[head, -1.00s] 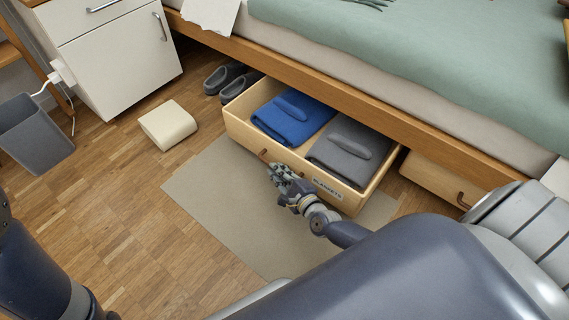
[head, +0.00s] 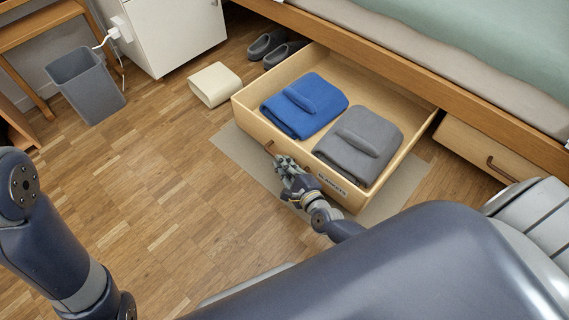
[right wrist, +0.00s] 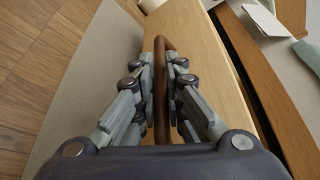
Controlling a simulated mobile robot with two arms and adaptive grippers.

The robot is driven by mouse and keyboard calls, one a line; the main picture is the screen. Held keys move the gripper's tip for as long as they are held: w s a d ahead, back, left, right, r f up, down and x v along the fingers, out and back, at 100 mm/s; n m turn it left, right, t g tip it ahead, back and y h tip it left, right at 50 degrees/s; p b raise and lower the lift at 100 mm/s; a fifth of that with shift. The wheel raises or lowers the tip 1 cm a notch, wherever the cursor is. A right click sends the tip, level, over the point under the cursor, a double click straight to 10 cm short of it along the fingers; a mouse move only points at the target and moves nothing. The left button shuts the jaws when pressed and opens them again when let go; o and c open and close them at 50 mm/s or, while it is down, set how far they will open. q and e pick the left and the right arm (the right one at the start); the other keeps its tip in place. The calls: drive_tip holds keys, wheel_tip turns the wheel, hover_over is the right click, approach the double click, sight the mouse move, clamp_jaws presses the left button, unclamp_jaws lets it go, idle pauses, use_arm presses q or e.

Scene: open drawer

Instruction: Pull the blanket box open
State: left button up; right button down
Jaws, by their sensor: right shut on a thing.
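The blanket box (head: 256,127) is a light wooden drawer under the bed, labelled "BLANKETS" on its front. It stands well out from the bed frame. A folded blue blanket (head: 292,119) and a folded grey blanket (head: 346,158) lie inside it. My right gripper (head: 279,160) is at the drawer's front. In the right wrist view its fingers (right wrist: 164,72) are shut on the brown handle (right wrist: 161,99), one on each side of the bar. My left arm shows at the left edge of the head view, but its gripper is out of view.
A second closed drawer (head: 473,152) is to the right under the bed. Grey slippers (head: 268,44), a cream box-like object (head: 215,85) and a grey bin (head: 87,84) stand on the floor at the left. A flat beige mat (head: 240,151) lies under the drawer. Open floor is in front.

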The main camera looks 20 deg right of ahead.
drive_tip(key=shift+s+a, duration=0.15)
drive_tip(key=c, duration=1.9)
unclamp_jaws()
drive_tip(key=v, duration=0.7)
drive_tip(key=shift+s+r, duration=0.1)
drive_tip(key=shift+s, duration=0.1)
